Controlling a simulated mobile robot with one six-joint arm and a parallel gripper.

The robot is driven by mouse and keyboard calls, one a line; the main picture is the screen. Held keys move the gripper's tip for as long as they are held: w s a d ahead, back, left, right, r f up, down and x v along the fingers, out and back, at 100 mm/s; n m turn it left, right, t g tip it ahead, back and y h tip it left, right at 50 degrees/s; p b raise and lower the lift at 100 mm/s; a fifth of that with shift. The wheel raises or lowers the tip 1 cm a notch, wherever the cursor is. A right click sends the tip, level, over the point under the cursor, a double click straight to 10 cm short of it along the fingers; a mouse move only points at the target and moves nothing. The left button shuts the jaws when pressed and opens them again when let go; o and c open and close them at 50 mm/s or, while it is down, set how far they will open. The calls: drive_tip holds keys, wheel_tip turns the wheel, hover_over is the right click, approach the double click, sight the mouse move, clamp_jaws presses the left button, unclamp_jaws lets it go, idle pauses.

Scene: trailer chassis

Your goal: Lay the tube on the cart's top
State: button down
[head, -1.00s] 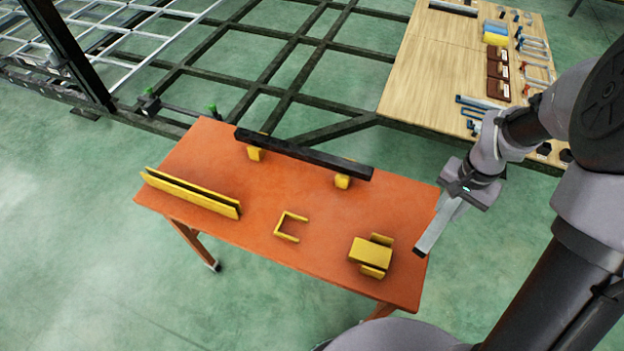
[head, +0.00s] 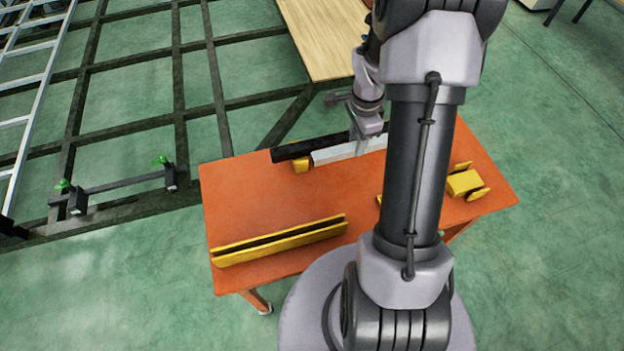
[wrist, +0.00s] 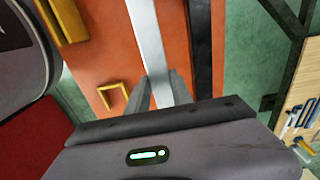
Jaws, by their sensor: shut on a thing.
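The tube is a pale silver square bar (head: 335,153), held over the far part of the orange cart top (head: 250,195). My gripper (head: 358,140) is shut on it, with its fingers pointing down. In the wrist view the tube (wrist: 148,40) runs between the two fingertips (wrist: 160,90). It lies nearly parallel to a black bar (wrist: 200,50), with a strip of orange top showing between them. I cannot tell whether the tube touches the top. My arm hides the tube's right end in the head view.
A yellow channel (head: 280,241) lies near the front edge, a yellow clamp piece (head: 465,184) at right. A yellow U-shaped piece (wrist: 113,95) lies near the gripper. The left-middle top is clear.

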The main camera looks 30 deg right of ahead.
wheel_tip(320, 180, down, 10)
drive_tip(key=b, duration=0.3)
drive_tip(key=shift+s+d+f+b, duration=0.1)
drive_tip(key=shift+d+f+b, duration=0.1)
drive_tip(key=shift+b, duration=0.15)
drive_tip(key=c, duration=1.1)
unclamp_jaws()
